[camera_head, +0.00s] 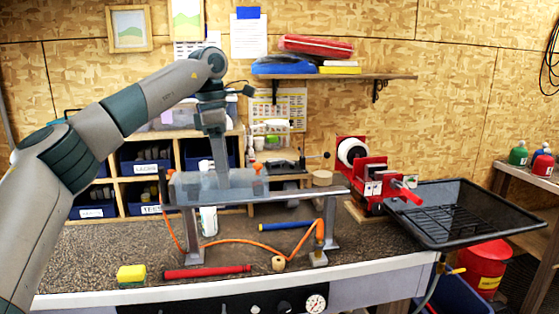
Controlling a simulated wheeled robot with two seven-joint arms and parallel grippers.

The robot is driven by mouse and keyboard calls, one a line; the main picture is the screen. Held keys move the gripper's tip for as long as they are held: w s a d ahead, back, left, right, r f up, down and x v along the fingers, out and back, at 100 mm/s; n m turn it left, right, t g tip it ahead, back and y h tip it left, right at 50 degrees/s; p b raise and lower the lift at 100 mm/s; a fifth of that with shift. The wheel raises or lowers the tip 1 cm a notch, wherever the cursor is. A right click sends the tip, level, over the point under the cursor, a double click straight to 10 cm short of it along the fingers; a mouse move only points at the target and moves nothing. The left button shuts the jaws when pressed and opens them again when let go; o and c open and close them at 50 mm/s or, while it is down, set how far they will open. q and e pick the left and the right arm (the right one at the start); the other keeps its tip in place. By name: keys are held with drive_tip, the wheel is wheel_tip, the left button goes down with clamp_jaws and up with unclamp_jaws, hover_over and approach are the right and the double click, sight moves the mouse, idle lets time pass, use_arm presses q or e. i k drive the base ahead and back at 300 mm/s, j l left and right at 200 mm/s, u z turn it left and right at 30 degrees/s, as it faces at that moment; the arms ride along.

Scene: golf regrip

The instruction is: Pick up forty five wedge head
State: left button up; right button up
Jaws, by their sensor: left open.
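My left gripper (219,180) points down from the raised left arm, over or behind a translucent grey tray (245,188) on a metal stand. Its jaws are open and seen nearly edge-on, with no object visible between them. I cannot make out a forty five wedge head; any heads in the labelled blue bins (92,212) are too small to tell apart. The arm and gripper hide part of the shelving behind. My right gripper is not in view.
A red vise (368,188) stands at the bench's right, beside a black mesh tray (455,222). A red rod (207,271), a yellow-green sponge (131,275), a blue rod (286,225) and an orange hose (250,243) lie on the bench. The front right bench top is mostly clear.

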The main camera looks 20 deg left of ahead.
sight(273, 162)
drive_tip(key=i, duration=1.8)
